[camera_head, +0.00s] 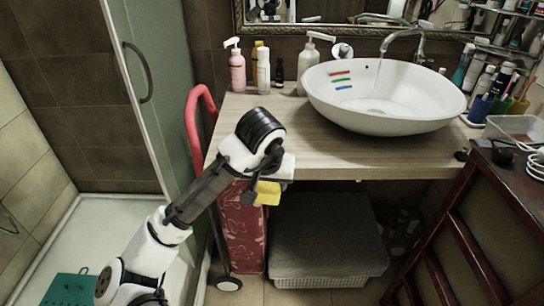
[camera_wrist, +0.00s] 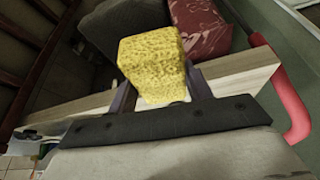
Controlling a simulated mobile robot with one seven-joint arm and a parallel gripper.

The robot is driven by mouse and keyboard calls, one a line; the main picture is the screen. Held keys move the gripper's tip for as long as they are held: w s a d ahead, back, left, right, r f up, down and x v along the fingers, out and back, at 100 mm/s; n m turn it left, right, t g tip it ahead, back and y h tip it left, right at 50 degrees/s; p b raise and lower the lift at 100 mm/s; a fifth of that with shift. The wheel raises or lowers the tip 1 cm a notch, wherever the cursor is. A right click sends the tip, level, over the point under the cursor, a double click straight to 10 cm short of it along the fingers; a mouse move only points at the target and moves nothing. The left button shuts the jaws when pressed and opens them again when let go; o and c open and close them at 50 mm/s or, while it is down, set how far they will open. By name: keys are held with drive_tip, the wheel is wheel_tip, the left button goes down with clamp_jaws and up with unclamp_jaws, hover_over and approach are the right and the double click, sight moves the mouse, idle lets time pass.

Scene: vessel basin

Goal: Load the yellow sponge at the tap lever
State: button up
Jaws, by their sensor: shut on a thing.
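The yellow sponge (camera_head: 267,193) is held in my gripper (camera_head: 262,190), just in front of and below the counter's front edge, left of the basin. In the wrist view the sponge (camera_wrist: 153,62) sits between the two fingers of my gripper (camera_wrist: 160,95), which are shut on it. The tap (camera_head: 402,42) stands behind the white basin (camera_head: 430,112) at the counter's back. Water seems to run from its spout. I cannot make out its lever clearly. Red, green and blue marks (camera_head: 341,80) show on the basin's inner left wall.
Several bottles, among them a pink pump bottle (camera_head: 237,70), stand at the counter's (camera_head: 290,135) back left. A red trolley (camera_head: 245,235) stands below my gripper. A lidded basket (camera_head: 325,240) sits under the counter. A dark wooden frame (camera_head: 455,225) stands at right. The counter's front left is clear.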

wheel_tip(320, 180, down, 36)
drive_tip(key=w+d+n, duration=0.1)
drive_tip(key=w, duration=0.1)
drive_tip(key=shift+w+y, duration=0.2)
drive_tip(key=shift+y, duration=0.1)
drive_tip(key=shift+r, duration=0.1)
